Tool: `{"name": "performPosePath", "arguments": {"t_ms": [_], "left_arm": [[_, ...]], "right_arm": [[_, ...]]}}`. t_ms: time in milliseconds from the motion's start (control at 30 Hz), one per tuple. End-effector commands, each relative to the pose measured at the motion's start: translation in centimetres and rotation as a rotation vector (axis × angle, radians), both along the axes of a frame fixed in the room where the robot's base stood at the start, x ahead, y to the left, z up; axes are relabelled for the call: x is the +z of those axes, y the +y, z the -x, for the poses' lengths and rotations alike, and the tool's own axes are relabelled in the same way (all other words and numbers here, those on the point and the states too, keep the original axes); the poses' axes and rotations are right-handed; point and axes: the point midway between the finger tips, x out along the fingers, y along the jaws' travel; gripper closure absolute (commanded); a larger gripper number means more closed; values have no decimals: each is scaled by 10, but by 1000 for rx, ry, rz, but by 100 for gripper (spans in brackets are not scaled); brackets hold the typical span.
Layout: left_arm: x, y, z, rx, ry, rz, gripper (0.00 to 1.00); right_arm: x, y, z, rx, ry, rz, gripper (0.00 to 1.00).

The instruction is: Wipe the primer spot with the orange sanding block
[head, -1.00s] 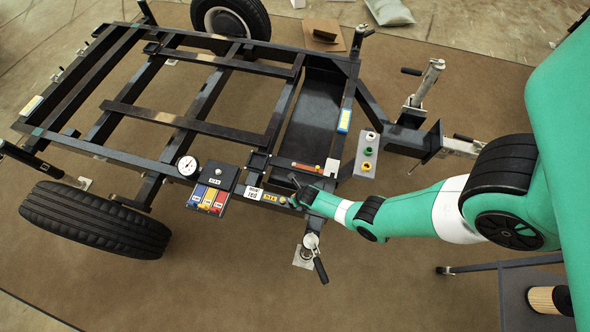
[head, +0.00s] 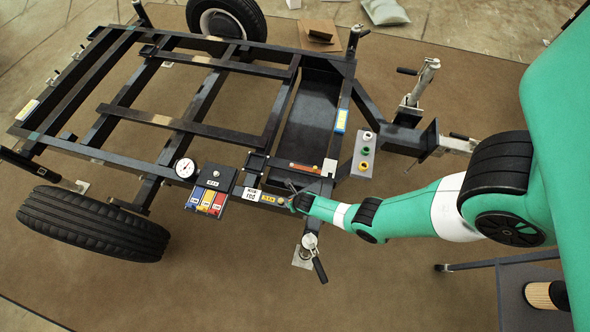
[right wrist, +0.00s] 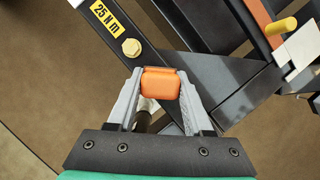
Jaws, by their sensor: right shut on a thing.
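The orange sanding block (right wrist: 160,84) is held between the two grey fingertips of my right gripper (right wrist: 160,90) in the right wrist view. The block is just above or on the dark trailer frame; I cannot tell whether it touches. In the head view my right gripper (head: 299,202) is at the near right corner of the frame, and the block is too small to make out. A paler grey patch (right wrist: 205,76) lies on the frame just right of the block; I cannot tell if it is the primer spot. My left gripper is not in view.
A yellow bolt (right wrist: 131,47) and a "25 N m" label (right wrist: 107,18) are on the beam near the block. Along the frame stand a gauge (head: 184,168) and a box of coloured bins (head: 207,200). A jack handle (head: 320,270) stands out below my gripper.

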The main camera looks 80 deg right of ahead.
Motion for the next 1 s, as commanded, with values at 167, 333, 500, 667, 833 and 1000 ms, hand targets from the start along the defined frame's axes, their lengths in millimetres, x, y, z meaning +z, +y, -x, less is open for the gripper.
{"name": "performPosePath", "arguments": {"t_ms": [167,333,500,667,833,1000], "left_arm": [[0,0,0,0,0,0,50],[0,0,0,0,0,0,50],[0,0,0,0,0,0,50],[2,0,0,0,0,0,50],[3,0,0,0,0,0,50],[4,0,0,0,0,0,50]], "right_arm": [[0,4,-1,3,-1,1,100],[-1,22,-2,5,-1,1,100],[-3,34,-1,2,0,0,100],[-2,35,0,-1,1,0,100],[-2,34,0,-2,2,0,100],[-1,20,0,-5,1,-1,100]]}}
